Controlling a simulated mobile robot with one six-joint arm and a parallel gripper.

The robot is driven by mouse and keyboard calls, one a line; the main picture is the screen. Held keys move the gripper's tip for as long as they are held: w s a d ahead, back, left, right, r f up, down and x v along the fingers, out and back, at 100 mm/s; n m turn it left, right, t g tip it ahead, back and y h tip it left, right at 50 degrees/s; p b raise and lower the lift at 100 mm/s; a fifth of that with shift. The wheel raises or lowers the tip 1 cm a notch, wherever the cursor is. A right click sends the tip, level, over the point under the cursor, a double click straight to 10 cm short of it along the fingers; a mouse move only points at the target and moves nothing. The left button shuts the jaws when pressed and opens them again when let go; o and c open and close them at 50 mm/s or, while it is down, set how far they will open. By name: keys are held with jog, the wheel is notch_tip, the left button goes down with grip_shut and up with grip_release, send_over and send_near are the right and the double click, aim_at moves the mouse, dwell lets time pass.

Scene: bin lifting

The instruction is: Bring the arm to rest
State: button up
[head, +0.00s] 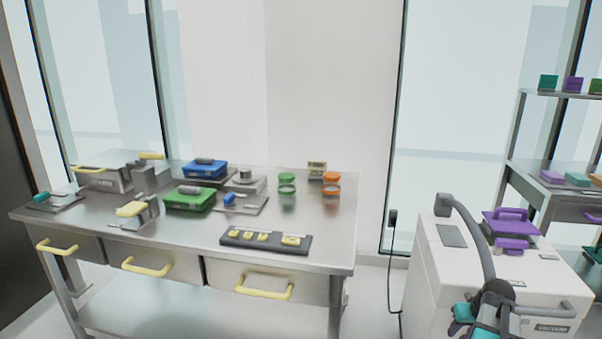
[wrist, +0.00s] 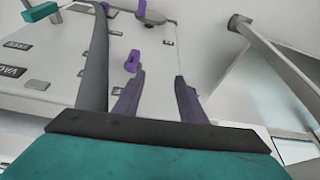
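My gripper (wrist: 158,88) shows in the wrist view with two purple fingers spread apart and nothing between them. Its teal and black body fills the bottom of that view. In the head view my gripper (head: 459,326) is partly seen at the lower right, in front of the white vacuum unit (head: 425,275). The wrist view shows the white top of that unit (wrist: 60,85) beyond the fingers. A small purple handle (wrist: 132,61) shows beyond the fingers, apart from them.
A grey hose (head: 474,236) curves over the vacuum unit beside my arm. A purple lidded box (head: 510,222) sits on the unit. A shelf rack (head: 513,140) stands at right. The steel bench (head: 330,225) at left holds several boxes, jars and a dark tray (head: 233,240).

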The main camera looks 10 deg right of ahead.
jog(key=a+f+n+g+y+p, duration=0.15)
jog(key=a+f, duration=0.35)
jog(key=a, duration=0.5)
jog(key=a+f+n+g+p, duration=0.1)
jog(key=a+f+p, duration=0.1)
jog(key=a+f, duration=0.5)
jog(key=a+f+n+g+y+p, duration=0.1)
jog(key=a+f+n+p, duration=0.15)
jog(key=a, duration=0.95)
jog(key=s+a+f+g+p, duration=0.1)
jog(key=s+a+f+g, duration=0.2)
jog(key=s, duration=0.9)
jog(key=s+a+f+m+g+h+p, duration=0.1)
jog(key=s+a+f+g+p, duration=0.1)
jog(key=s+a+f, duration=0.5)
jog(key=shift+s+a+m+g, duration=0.3)
jog(key=shift+s+a+g, duration=0.15)
jog(key=shift+s+a, duration=1.85)
jog(key=shift+s+d+f, duration=0.1)
jog(key=shift+s+d, duration=0.2)
jog(key=shift+d, duration=0.05)
jog(key=shift+c, duration=0.9)
